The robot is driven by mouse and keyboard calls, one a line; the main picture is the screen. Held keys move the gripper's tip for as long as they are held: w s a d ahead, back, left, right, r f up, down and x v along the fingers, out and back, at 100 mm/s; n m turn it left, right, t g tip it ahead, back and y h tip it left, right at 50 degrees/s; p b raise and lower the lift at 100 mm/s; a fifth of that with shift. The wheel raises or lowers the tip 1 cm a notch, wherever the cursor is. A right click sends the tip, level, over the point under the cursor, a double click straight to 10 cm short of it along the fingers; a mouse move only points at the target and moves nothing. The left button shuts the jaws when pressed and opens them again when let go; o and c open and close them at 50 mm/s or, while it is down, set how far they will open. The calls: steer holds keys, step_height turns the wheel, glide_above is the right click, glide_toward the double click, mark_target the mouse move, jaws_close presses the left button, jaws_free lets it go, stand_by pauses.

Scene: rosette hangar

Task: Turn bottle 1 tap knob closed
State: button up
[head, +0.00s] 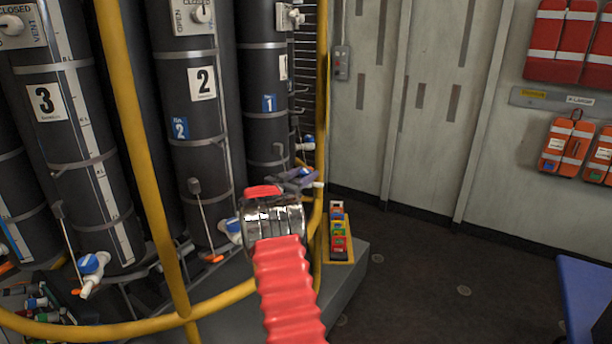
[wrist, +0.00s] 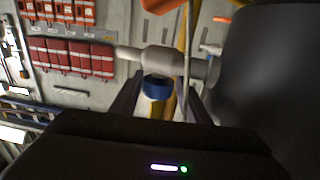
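Bottle 1 (head: 268,130) is a tall dark cylinder with a blue "1" label, right of bottle 2 (head: 207,150). In the wrist view, a white tap (wrist: 165,62) with a blue knob (wrist: 157,88) is close ahead, beside a dark cylinder. My gripper (wrist: 160,98) has its two dark fingers apart, one on each side of the knob, with a visible gap at least on the right. In the head view my gripper (head: 300,178) is at the lower part of bottle 1; my red sleeved arm hides part of that area, and the knob cannot be made out clearly.
Yellow rails (head: 135,130) stand in front of the bottles. Bottle 3 (head: 75,150) is at the left with its own blue-knobbed tap (head: 92,264). A yellow tray (head: 347,255) of small coloured items sits on the plinth. Open floor (head: 420,290) is at the right.

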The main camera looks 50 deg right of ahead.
mark_target(306, 171)
steer(key=shift+o, duration=1.1)
steer(key=shift+d, duration=0.1)
steer(key=shift+r, duration=0.1)
step_height(306, 171, up, 10)
steer(key=shift+f, duration=0.15)
steer(key=shift+s, duration=0.2)
